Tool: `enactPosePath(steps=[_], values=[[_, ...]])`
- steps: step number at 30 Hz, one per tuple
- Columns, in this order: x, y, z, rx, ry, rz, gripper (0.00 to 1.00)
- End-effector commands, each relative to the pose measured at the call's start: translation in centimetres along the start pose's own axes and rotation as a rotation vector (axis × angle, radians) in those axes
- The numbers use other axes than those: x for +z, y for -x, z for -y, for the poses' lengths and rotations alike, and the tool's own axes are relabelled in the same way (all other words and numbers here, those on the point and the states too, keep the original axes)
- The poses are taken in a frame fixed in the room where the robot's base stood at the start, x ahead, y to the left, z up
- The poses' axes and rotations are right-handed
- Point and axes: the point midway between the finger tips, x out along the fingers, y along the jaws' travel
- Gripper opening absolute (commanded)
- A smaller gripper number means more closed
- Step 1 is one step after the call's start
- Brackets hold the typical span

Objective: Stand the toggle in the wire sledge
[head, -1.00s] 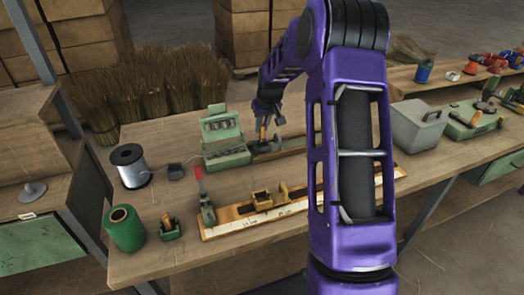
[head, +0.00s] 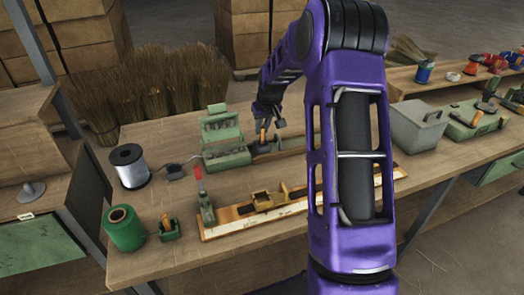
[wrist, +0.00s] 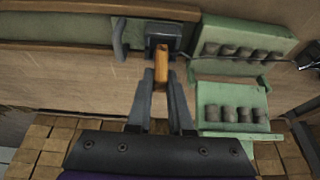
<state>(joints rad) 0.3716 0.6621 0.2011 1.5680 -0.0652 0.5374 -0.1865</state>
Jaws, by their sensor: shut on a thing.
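The toggle is a short orange-brown wooden peg (wrist: 161,66), held between the fingers of my gripper (wrist: 161,82) in the wrist view. It also shows in the head view (head: 263,136), under my gripper (head: 268,128). My gripper is shut on it. The toggle's far end overlaps a dark socketed block (wrist: 164,34), which looks like the wire sledge, on the green rail. In the head view the dark sledge (head: 258,147) sits just right of the green box. I cannot tell how deep the toggle's end sits in it.
An open green box (head: 225,155) with several grey cylinders stands close left of the sledge. A wire runs to it from the silver spool (head: 130,167). In front lie a plank (head: 238,226) with brass-coloured fittings and a red-handled green clamp (head: 206,208). A grey bin (head: 414,128) stands right.

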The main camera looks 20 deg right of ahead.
Motion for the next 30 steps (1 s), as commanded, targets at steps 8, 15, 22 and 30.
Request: enactPosePath(steps=[8, 15, 22, 30], values=[[0.4, -0.9, 0.0, 0.0, 0.0, 0.0, 0.0], [0.7, -1.6, 0.0, 0.0, 0.0, 0.0, 0.0], [0.9, -2.2, 0.0, 0.0, 0.0, 0.0, 0.0], [0.9, -2.2, 0.0, 0.0, 0.0, 0.0, 0.54]])
